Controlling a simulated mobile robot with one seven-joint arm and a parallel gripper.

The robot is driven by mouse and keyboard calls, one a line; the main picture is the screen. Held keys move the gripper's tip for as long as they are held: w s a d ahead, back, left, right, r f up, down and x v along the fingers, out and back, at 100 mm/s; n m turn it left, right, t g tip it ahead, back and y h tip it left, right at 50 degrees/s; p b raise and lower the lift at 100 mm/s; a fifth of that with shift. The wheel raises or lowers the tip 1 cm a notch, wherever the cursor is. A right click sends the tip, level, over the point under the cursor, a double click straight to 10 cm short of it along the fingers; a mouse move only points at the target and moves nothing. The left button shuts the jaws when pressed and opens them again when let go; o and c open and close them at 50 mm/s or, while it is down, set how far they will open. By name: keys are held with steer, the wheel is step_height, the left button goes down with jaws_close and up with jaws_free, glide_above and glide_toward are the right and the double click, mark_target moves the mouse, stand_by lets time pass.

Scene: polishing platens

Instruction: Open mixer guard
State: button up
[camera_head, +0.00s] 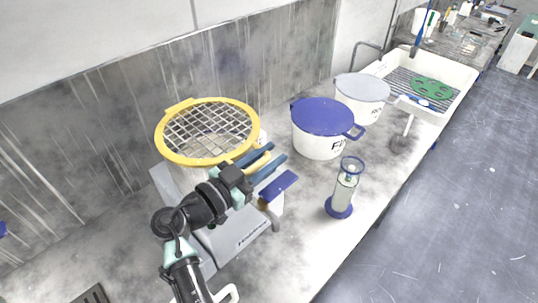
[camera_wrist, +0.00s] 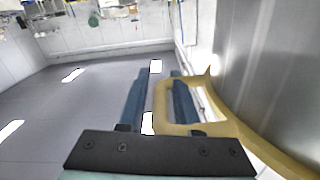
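The mixer guard (camera_head: 163,140) is a yellow ring with a wire mesh, lying flat over the bowl of the grey mixer (camera_head: 240,236) at left in the head view. It looks closed. Its yellow loop handle (camera_wrist: 160,112) shows large in the wrist view. My gripper (camera_head: 272,161) is at the guard's front right edge. Its blue fingers, also in the wrist view (camera_wrist: 157,80), stand apart on either side of one bar of the handle. A gap shows between the left finger and the bar, so the gripper looks open around it.
A white pot with a blue lid (camera_head: 322,117) and one with a grey lid (camera_head: 362,88) stand right of the mixer. A clear cylinder on a blue base (camera_head: 344,190) stands near the counter edge. A wall runs behind.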

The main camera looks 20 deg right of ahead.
jaws_close()
stand_by(1.1)
